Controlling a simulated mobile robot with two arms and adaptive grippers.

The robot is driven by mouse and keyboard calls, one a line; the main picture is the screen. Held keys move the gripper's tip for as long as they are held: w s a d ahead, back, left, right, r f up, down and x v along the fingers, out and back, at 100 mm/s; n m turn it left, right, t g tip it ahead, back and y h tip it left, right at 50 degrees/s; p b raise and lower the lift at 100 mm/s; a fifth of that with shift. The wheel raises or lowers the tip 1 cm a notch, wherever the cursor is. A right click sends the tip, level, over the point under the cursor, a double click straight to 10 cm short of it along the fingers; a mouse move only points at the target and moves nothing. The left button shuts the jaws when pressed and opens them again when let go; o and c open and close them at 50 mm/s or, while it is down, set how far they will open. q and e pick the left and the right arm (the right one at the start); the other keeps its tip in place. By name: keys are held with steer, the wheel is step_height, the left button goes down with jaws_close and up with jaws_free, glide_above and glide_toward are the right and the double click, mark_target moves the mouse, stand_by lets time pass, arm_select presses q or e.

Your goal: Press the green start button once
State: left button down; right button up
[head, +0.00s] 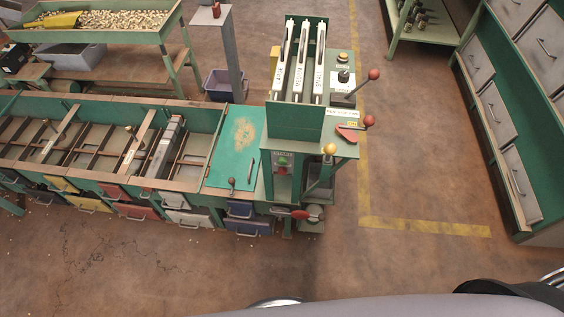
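Neither of my grippers is in view.
Levers with red knobs (374,74) and a yellow knob (329,149) surround the machine's right and front. A long sorting bench (100,185) with coloured drawers adjoins on the left. Grey drawer cabinets (495,110) stand right. Floor (400,270) in front is clear.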

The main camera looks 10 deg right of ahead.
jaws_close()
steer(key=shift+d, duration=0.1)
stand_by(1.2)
